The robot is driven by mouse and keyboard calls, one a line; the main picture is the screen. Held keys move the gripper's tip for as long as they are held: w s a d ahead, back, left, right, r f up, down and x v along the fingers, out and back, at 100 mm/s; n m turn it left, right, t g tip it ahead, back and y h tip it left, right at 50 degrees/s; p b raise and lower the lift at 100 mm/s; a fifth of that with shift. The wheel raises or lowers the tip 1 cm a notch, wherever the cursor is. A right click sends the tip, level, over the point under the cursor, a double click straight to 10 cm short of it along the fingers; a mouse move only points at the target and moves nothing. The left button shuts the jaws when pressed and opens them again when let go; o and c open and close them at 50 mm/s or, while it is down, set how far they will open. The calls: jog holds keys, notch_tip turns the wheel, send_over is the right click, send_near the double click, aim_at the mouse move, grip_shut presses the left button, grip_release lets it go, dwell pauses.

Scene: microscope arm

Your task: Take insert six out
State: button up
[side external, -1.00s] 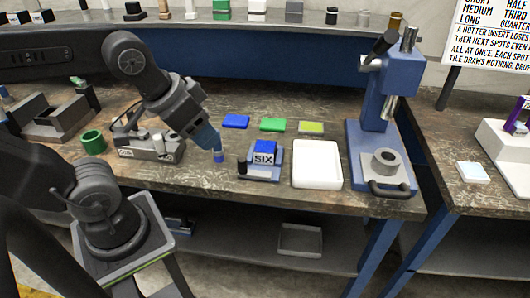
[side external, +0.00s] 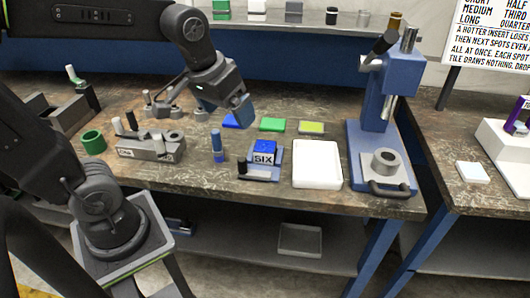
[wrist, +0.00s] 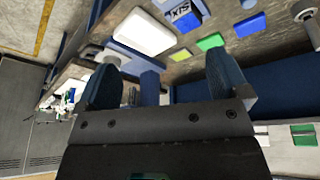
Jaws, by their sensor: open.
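A blue block labelled SIX (side external: 264,148) sits in a blue holder (side external: 263,174) with a dark knob at its left, on the bench. It also shows upside down near the top of the wrist view (wrist: 181,14). My gripper (side external: 246,117) is up behind and slightly left of the block, apart from it. In the wrist view its two blue fingers (wrist: 163,62) are spread wide with nothing held between them. A slim blue upright piece (side external: 217,145) stands on the bench left of the holder. Whether an insert sits inside the block cannot be told.
A white tray (side external: 317,176) lies right of the holder, with a blue press (side external: 378,130) beyond it. Blue, green (side external: 272,125) and yellow (side external: 311,128) tiles lie behind. A grey fixture (side external: 150,147) and a green ring (side external: 93,142) stand at left.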

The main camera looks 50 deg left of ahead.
jog(key=w+a+f+n+g, duration=0.2)
jog(key=w+a+f+n, duration=0.15)
jog(key=w, duration=0.55)
jog(key=n+g, duration=0.2)
jog(key=n, duration=0.1)
send_over(266, 146)
notch_tip(266, 146, down, 5)
jog(key=f, duration=0.8)
jog(key=shift+s+f, duration=0.25)
jog(key=shift+s, duration=0.15)
jog(key=shift+w+f, duration=0.15)
jog(key=shift+f, duration=1.2)
jog(key=shift+w+f, duration=0.1)
jog(key=shift+f, duration=1.2)
jog(key=shift+c, duration=0.2)
grip_shut()
jog(key=shift+w+r, duration=0.1)
jog(key=shift+r, duration=0.1)
